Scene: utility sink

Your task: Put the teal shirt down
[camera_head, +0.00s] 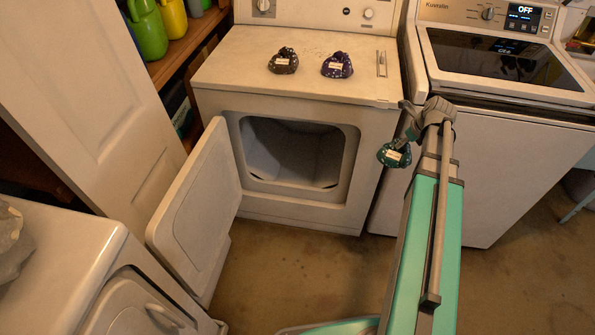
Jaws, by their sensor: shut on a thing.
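A teal shirt (394,155), a small crumpled bundle with a pale label, hangs from my gripper (408,135). My gripper is shut on it and holds it in the air, in front of the gap between the open dryer and the washer to its right. The fingertips are small and partly hidden by the shirt and wrist. On the dryer top (230,75) lie a dark brown bundle (283,60) and a purple bundle (337,65), each with a pale label.
The dryer door (195,215) hangs open to the left, and the drum (290,150) looks empty. The washer (490,150) stands right. Another white machine (60,260) is at lower left. The dryer top has bare room left and right of the bundles.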

